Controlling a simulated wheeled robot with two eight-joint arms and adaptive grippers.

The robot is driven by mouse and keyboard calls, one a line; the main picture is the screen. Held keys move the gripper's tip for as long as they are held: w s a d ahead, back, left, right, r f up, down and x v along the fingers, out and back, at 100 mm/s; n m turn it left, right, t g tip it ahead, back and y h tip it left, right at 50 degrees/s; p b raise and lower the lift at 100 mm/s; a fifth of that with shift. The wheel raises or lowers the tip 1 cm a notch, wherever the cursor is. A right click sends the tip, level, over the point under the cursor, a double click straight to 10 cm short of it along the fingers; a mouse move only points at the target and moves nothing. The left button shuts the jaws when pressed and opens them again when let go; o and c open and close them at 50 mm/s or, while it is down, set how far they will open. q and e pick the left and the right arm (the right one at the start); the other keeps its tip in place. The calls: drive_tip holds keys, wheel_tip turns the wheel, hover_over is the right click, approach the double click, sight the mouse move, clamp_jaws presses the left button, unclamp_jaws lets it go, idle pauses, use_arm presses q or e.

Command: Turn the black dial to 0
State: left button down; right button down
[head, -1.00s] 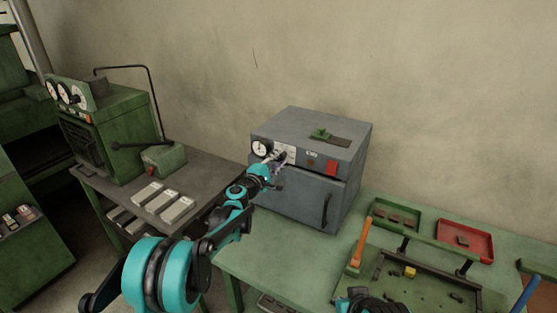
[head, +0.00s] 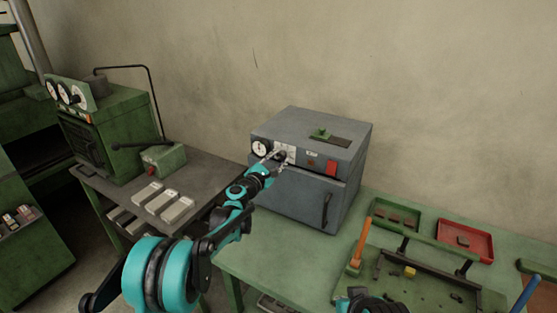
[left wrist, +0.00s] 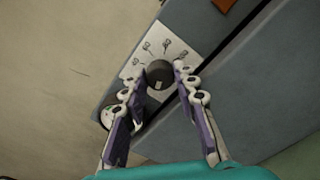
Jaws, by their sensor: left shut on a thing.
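The black dial (left wrist: 159,74) sits on a white plate (left wrist: 187,33) with several printed marks, on the front of a grey oven-like box (head: 300,205). A small pale mark shows on the dial, toward the gripper in the left wrist view. In the head view the dial (head: 281,155) is partly hidden by the fingers. My left gripper (left wrist: 158,72) has one fingertip on each side of the dial and is shut on it. I cannot read which value the dial points to. No fingers of my right gripper show.
A round white gauge (head: 260,147) is left of the dial, and a red switch (head: 331,168) is to its right. A green tray (head: 397,216), a red tray (head: 466,240) and an orange-handled tool (head: 361,243) are on the green bench (head: 262,257).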

idle(0.4)
use_arm(q)
drive_tip(key=c, duration=1.2)
unclamp_jaws()
drive_tip(key=shift+f, duration=0.1)
drive_tip(key=shift+o, duration=0.2)
drive_tip(key=v, duration=1.2)
